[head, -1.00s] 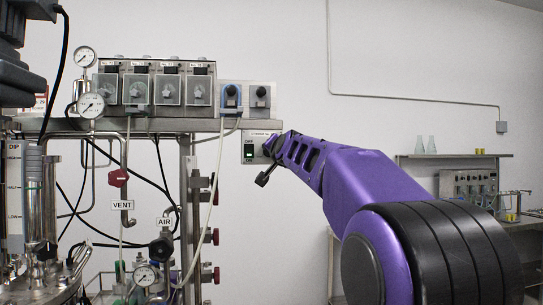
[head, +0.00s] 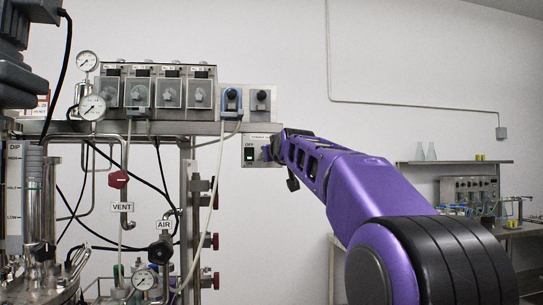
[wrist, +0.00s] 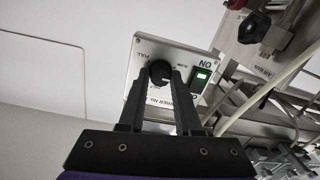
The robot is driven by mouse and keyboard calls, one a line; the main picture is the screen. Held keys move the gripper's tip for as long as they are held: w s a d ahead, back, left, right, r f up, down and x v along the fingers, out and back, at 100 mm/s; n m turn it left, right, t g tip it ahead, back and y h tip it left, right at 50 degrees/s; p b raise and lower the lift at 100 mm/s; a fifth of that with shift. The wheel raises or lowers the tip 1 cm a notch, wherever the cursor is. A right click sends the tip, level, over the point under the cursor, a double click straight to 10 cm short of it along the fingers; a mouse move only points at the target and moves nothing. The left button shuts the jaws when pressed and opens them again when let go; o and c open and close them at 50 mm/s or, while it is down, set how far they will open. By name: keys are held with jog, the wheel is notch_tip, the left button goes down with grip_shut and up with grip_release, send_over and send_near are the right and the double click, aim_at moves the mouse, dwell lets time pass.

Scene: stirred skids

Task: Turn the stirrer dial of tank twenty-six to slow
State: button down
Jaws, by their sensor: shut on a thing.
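The stirrer panel (head: 250,152) is a pale box on the steel frame, with a lit green on/off switch (head: 249,154). In the wrist view the panel (wrist: 143,50) appears turned, with a round black dial (wrist: 160,68) and a lit green switch (wrist: 202,74). My gripper (wrist: 160,77) is shut on the dial, one finger at each side. "FULL" shows at one side of the dial; the other marks are partly hidden. The panel's tank number is covered by a finger. In the head view my gripper (head: 270,152) reaches the panel's right side and hides the dial.
A red-knobbed valve (head: 118,179) and gauges (head: 93,107) stand to the left.

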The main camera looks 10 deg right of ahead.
jog(key=n, duration=0.5)
jog(key=shift+r+n+p, duration=0.1)
jog(key=shift+n+p, duration=0.3)
dwell(0.4)
jog(key=c, duration=0.6)
grip_release()
jog(key=shift+s, duration=0.1)
